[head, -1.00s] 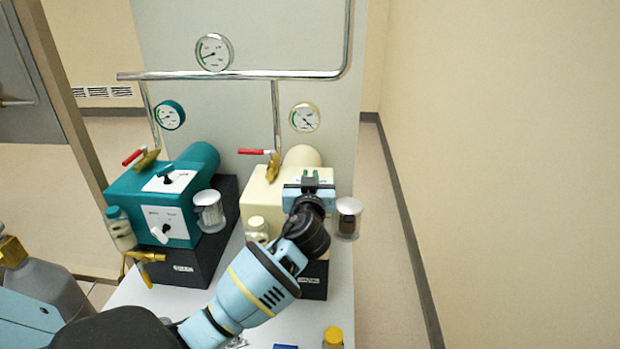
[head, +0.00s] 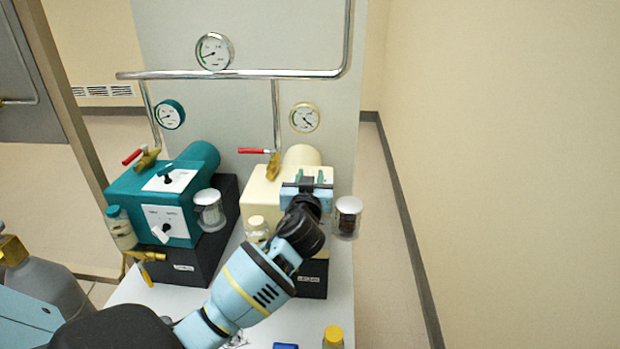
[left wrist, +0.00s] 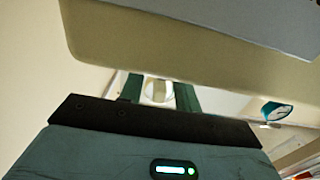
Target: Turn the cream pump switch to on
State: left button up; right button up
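The cream pump (head: 259,195) stands on a dark base on the white bench, right of the teal pump. My left gripper (head: 310,177) is over the top right of the cream pump, at its pale top plate. Its two green fingers stand apart, so it is open; the left wrist view also shows a gap between them (left wrist: 158,92). The cream pump's switch cannot be made out behind the gripper. A pale upright shape shows between the fingers in the left wrist view, but I cannot tell what it is. My right gripper is not in view.
The teal pump (head: 122,186) has a dark top switch (head: 167,173) and a front knob. A jar with dark contents (head: 346,218) is close right of my gripper. A red-handled valve (head: 254,151) and gauge (head: 305,117) are behind. A yellow-capped bottle (head: 333,337) stands in front.

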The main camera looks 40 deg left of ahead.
pick_arm(q)
jog(key=v, duration=0.8)
jog(key=shift+b, duration=0.3)
dwell(0.4)
